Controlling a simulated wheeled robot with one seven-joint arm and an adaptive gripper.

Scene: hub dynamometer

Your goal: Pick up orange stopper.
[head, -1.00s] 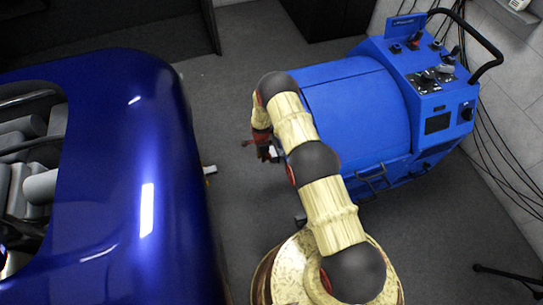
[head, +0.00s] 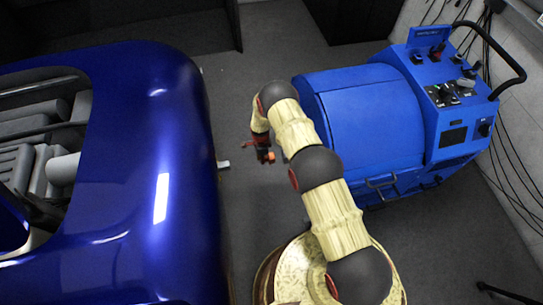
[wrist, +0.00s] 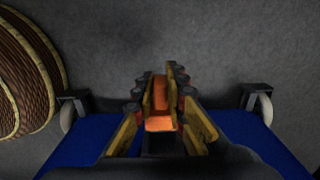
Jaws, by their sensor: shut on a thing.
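The orange stopper (wrist: 160,105) is between the yellow-padded fingers of my gripper (wrist: 164,92) in the wrist view. The fingers are shut on it from both sides and hide part of it. In the head view my gripper (head: 262,152) hangs over the grey floor, between the blue car and the blue machine. A small orange patch of the stopper (head: 271,156) shows at its tip there.
The blue car (head: 150,110) fills the left side, with a small pale piece (head: 223,164) sticking out from its end. The blue dynamometer machine (head: 365,115) stands at the right, with cables (head: 510,165) along the wall. Grey floor (head: 240,210) lies open between them.

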